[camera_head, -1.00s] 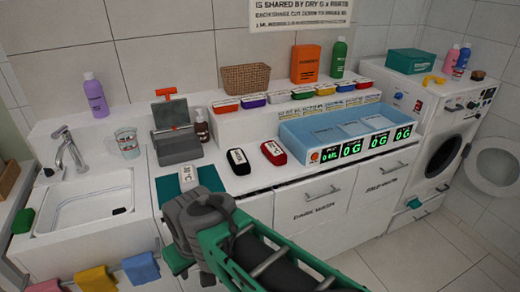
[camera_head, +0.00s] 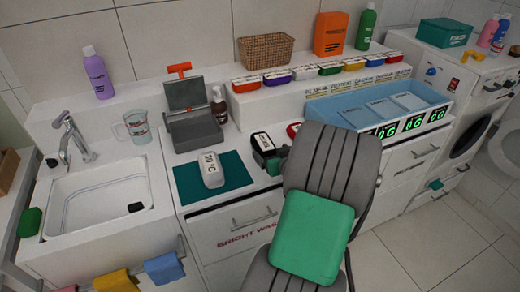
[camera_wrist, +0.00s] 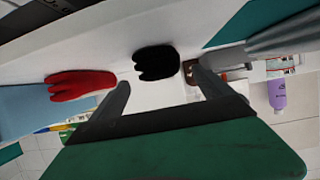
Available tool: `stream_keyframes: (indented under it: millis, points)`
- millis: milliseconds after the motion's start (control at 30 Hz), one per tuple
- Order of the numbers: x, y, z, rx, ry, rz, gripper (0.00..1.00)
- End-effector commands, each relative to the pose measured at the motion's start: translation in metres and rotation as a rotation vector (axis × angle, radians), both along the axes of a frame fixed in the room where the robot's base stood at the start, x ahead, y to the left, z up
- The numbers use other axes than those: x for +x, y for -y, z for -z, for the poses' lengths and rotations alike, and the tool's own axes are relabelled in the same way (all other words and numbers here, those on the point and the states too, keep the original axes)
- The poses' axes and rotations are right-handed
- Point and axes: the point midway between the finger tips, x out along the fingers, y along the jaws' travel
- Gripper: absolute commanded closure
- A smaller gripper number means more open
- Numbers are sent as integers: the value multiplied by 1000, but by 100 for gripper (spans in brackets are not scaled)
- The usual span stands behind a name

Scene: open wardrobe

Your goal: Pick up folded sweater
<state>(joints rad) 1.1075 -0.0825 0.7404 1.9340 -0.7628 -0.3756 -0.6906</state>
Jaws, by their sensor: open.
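Three soft labelled bundles lie on the white counter; I cannot tell which is the folded sweater. A white one (camera_head: 211,170) is on a teal mat (camera_head: 232,181). A black one (camera_head: 261,142) is right of it, and a red one (camera_head: 293,130) is further right, partly hidden by my arm. My gripper (camera_head: 270,160) is at the near side of the black bundle. In the wrist view my gripper (camera_wrist: 160,77) is open, with the black bundle (camera_wrist: 157,62) just beyond and between its fingertips. The red bundle (camera_wrist: 80,84) is left, outside the fingers.
A blue tray (camera_head: 350,110) with digital displays stands to the right. A grey press-like device (camera_head: 193,128) and brown bottle (camera_head: 219,108) stand behind the mat. The sink (camera_head: 95,208) is left. A shelf with coloured boxes and a basket (camera_head: 265,51) runs behind.

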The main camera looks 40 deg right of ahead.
Motion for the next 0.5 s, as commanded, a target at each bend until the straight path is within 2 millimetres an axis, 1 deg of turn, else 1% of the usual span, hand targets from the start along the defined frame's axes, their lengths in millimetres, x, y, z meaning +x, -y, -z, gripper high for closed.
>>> stream_keyframes:
  millis: [267, 400, 500]
  points:
    - [32, 11, 11, 1, -2, 2, 10]
    - [56, 16, 21, 0, -2, 1, 10]
    - [66, 19, 26, 1, -2, 2, 10]
